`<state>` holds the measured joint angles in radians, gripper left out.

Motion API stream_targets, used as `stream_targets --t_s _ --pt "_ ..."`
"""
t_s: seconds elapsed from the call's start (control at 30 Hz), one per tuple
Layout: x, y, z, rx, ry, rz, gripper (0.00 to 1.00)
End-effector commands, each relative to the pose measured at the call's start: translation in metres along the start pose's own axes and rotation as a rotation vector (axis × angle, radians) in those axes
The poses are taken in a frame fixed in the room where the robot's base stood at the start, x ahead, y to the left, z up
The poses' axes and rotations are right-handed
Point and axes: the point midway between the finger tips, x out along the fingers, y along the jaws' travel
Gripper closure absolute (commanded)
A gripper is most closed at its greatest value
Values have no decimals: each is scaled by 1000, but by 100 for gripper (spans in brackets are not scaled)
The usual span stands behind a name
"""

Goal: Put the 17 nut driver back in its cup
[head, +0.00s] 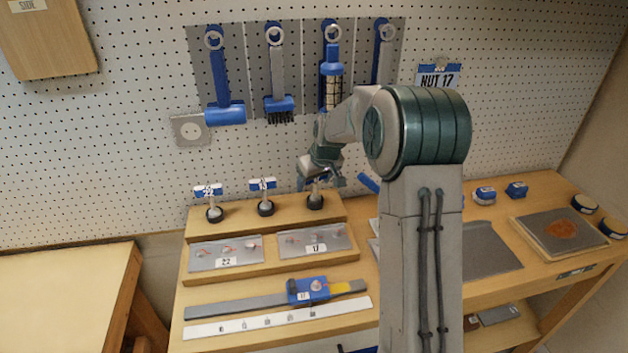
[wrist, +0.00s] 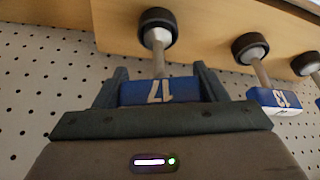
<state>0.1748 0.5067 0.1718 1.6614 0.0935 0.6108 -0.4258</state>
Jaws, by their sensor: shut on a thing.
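The 17 nut driver has a blue T-handle marked 17 (wrist: 158,92) and a grey shaft. My gripper (head: 318,181) is shut on that handle; in the wrist view its two fingers (wrist: 158,88) press on either side. The driver's shaft runs to the rightmost black cup (head: 315,203) on the wooden stand, also seen in the wrist view (wrist: 157,18). The shaft's end appears to be at or in the cup's mouth; its depth cannot be told. The driver looks roughly upright.
The 13 driver (head: 264,185) and 22 driver (head: 208,190) stand in neighbouring cups on the wooden stand (head: 196,229). Grey trays marked 22 (head: 222,251) and 17 (head: 330,239) lie in front. A caliper (head: 308,290) lies nearer. Tools hang on the pegboard behind.

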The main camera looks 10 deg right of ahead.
Motion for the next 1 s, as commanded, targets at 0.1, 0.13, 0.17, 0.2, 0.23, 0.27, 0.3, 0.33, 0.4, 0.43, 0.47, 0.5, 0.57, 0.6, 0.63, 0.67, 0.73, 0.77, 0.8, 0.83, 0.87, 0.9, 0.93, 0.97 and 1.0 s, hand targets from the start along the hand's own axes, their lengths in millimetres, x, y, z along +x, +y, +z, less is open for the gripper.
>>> stream_targets --t_s 0.1,0.13,0.17,0.2,0.23,0.27,0.3,0.33,0.4,0.43,0.47,0.5,0.57,0.6,0.63,0.67,0.73,0.77,0.8,0.83,0.87,0.9,0.93,0.97,1.0 --pt "2 0 0 0 1 0 66" --pt "2 0 1 0 1 0 66" --pt "2 0 1 0 1 0 66" --pt "2 0 0 0 1 0 66" --pt "2 0 0 0 1 0 66" --pt "2 0 0 0 1 0 66" --pt "2 0 0 0 1 0 66" --pt "2 0 0 0 1 0 66" --pt "2 0 0 0 1 0 26" --pt "2 0 0 0 1 0 18" --pt "2 0 0 0 1 0 10" --pt "2 0 0 0 1 0 9" --pt "2 0 1 0 1 0 9" --pt "2 0 1 0 1 0 9" --pt "2 0 1 0 1 0 9" --pt "2 0 1 0 1 0 9" --pt "2 0 1 0 -1 0 9" --pt "2 0 1 0 0 0 9" --pt "0 0 1 0 0 0 9" --pt "-2 0 1 0 1 1 9" --pt "-5 0 1 0 2 1 9" --pt "-10 0 0 0 3 2 9" --pt "-14 0 0 0 3 2 9" --pt "-18 1 0 0 3 2 9" --pt "-26 1 0 1 5 3 9"
